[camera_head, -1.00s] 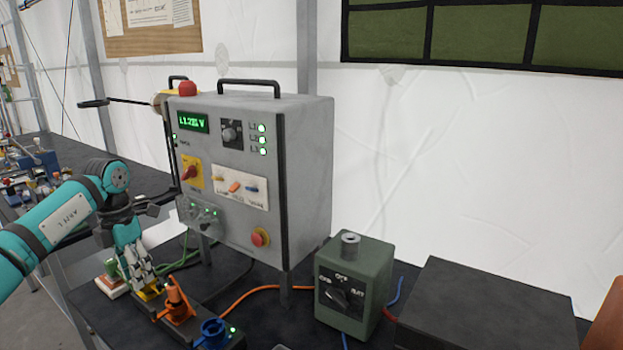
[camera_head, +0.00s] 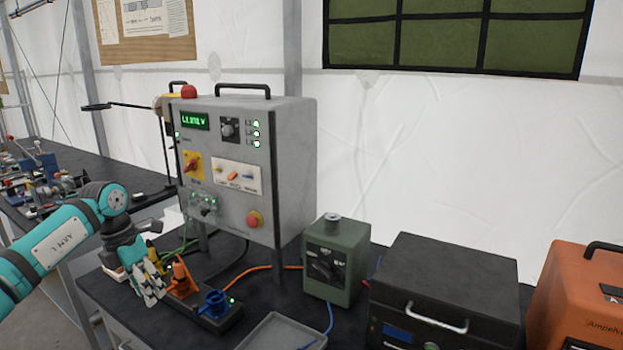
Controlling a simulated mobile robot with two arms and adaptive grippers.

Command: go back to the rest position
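My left gripper (camera_head: 150,287) is at the lower left, on the teal arm that comes in from the left. It points down, just in front of a yellow connector (camera_head: 152,253) and left of an orange connector (camera_head: 182,277). Its fingers are small and seen at an angle; I cannot tell whether they are parted. I see nothing clearly held in them. A blue connector (camera_head: 215,302) stands further right in the same dark strip. My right gripper is not in view.
A grey control cabinet (camera_head: 295,160) with a lit display stands on legs behind the connectors. To its right are a green switch box (camera_head: 345,262), a black case (camera_head: 450,275) and an orange unit (camera_head: 575,300). A grey tray (camera_head: 262,335) lies at the front.

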